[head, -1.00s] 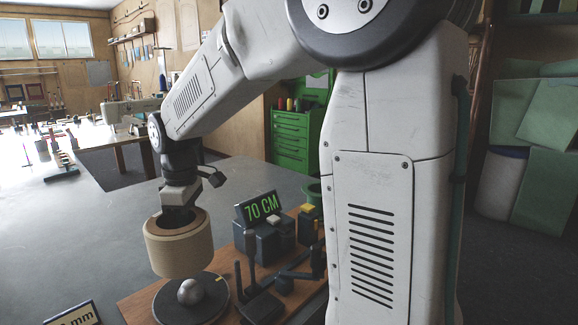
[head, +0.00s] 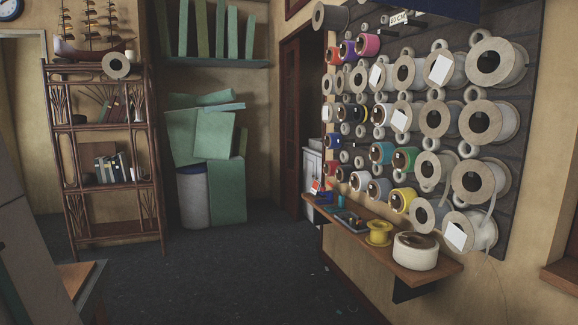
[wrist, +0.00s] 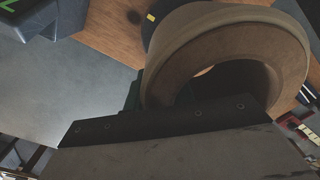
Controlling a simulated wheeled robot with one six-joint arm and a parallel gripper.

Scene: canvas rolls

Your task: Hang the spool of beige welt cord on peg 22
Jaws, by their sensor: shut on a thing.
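The spool of beige cord (wrist: 225,55) fills the upper right of the wrist view, its round end and dark central hole facing the camera. My gripper (wrist: 180,108) is shut on it at the near rim; the fingertips are partly hidden. In the head view the gripper and this spool are out of sight. The peg wall (head: 471,52) stands at the right, hung with several spools of white, beige and coloured cord. Peg numbers are too small to read, so I cannot tell which is peg 22.
A wooden ledge (head: 447,274) under the peg wall holds a yellow spool (head: 379,232), a cream roll (head: 415,252) and small items. A rattan shelf (head: 105,140) and green boards (head: 203,134) stand behind. The dark floor (head: 230,270) between is open.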

